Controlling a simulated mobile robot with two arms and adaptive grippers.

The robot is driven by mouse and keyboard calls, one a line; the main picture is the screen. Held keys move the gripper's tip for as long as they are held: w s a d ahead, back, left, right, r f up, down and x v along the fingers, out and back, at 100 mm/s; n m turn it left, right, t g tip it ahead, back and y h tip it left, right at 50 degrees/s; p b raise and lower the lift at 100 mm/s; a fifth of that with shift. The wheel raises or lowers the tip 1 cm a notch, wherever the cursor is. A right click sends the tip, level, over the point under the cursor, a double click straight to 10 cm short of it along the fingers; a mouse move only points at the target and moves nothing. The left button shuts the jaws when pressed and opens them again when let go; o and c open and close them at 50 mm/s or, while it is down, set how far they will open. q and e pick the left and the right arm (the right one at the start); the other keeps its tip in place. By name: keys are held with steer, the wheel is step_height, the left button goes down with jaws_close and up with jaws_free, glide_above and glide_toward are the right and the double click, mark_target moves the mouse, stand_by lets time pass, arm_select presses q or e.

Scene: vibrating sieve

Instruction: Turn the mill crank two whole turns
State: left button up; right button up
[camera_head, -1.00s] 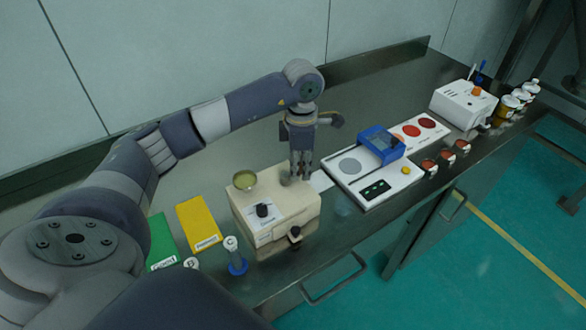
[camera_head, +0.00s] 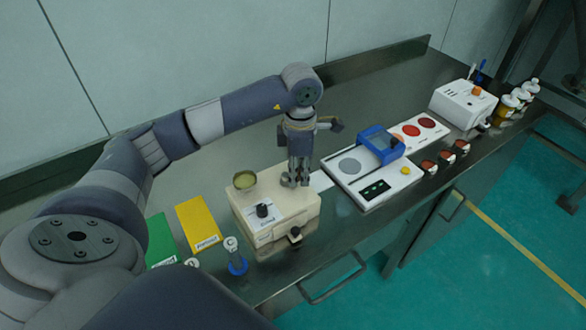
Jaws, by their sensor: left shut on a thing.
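The mill is a cream box (camera_head: 282,222) standing on the steel bench at the centre of the view. It has a small bowl of greenish stuff (camera_head: 244,180) at its back left corner, a black knob (camera_head: 263,211) on top and a dark spout-like part (camera_head: 295,236) at the front. My left gripper (camera_head: 294,181) points down over the back right part of the mill's top. It is shut on the crank there, which its fingers largely hide. My right gripper is not in view.
A white scale-like unit with a blue device (camera_head: 380,143) stands right of the mill. Green (camera_head: 160,240) and yellow (camera_head: 198,222) cards and a blue-based vial (camera_head: 236,262) are at left. A white machine (camera_head: 463,103) and several jars stand far right.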

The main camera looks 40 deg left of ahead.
arm_select(q)
steer(key=shift+s+f, duration=0.25)
steer(key=shift+s, duration=0.2)
steer(key=shift+s+a, duration=0.25)
steer(key=shift+s, duration=0.55)
steer(key=shift+s+a+f, duration=0.1)
steer(key=shift+s+a+b, duration=0.25)
steer(key=shift+b, duration=0.2)
steer(key=shift+s+a, duration=0.25)
steer(key=shift+c, duration=0.3)
